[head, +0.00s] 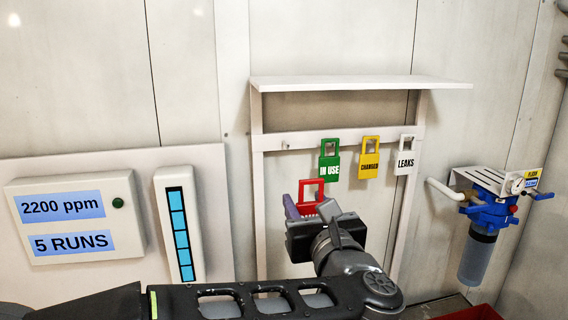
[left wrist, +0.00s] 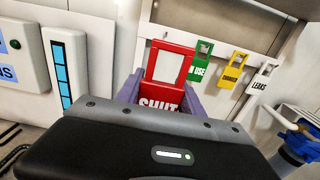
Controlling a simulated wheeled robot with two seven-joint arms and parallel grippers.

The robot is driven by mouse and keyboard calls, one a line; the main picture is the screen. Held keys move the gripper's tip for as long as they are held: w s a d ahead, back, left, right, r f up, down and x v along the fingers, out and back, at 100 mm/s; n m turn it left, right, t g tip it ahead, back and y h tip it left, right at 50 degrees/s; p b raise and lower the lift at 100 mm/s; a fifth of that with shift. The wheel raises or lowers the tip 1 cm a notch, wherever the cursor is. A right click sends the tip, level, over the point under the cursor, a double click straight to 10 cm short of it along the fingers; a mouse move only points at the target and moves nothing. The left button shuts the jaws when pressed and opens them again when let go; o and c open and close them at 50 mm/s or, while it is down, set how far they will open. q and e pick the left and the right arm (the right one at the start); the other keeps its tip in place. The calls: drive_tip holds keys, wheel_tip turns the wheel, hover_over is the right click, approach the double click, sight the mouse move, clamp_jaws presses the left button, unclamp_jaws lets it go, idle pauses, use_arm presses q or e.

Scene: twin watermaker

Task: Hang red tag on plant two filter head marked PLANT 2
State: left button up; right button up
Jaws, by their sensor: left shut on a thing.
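The red tag (head: 312,187) is held in my left gripper (head: 306,208), in front of the tag rack. In the left wrist view the red tag (left wrist: 172,66) stands upright between the two purple-grey fingers, its open loop up and part of its lettering, "SHUT", showing. A blue filter head (head: 492,205) with a clear grey bowl hangs from a white bracket at the right; it also shows partly in the left wrist view (left wrist: 301,143). My right gripper is not in view.
The white rack (head: 345,84) holds a green IN USE tag (head: 329,162), a yellow CHANGED tag (head: 369,160) and a white LEAKS tag (head: 405,158); one hook (head: 285,145) is bare. A panel reading 2200 ppm (head: 75,215) is at left. A red container (head: 470,313) is at lower right.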

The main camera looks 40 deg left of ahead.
use_arm(q)
drive_tip(key=p, duration=0.4)
approach(280, 157)
drive_tip(key=w+a+r, duration=0.1)
drive_tip(key=a+r, duration=0.1)
drive_tip(key=shift+w+d+f, duration=0.1)
drive_tip(key=shift+w+f, duration=0.15)
drive_tip(key=shift+w, duration=0.05)
drive_tip(key=x, duration=0.2)
drive_tip(key=p+x, duration=0.1)
drive_tip(key=shift+w+a+f, duration=0.15)
drive_tip(key=shift+a+f, duration=0.1)
drive_tip(key=shift+f, duration=0.05)
drive_tip(key=shift+w+a+f, duration=0.2)
drive_tip(key=shift+f+b, duration=0.25)
drive_tip(key=shift+b, duration=0.25)
drive_tip(key=o, duration=1.3)
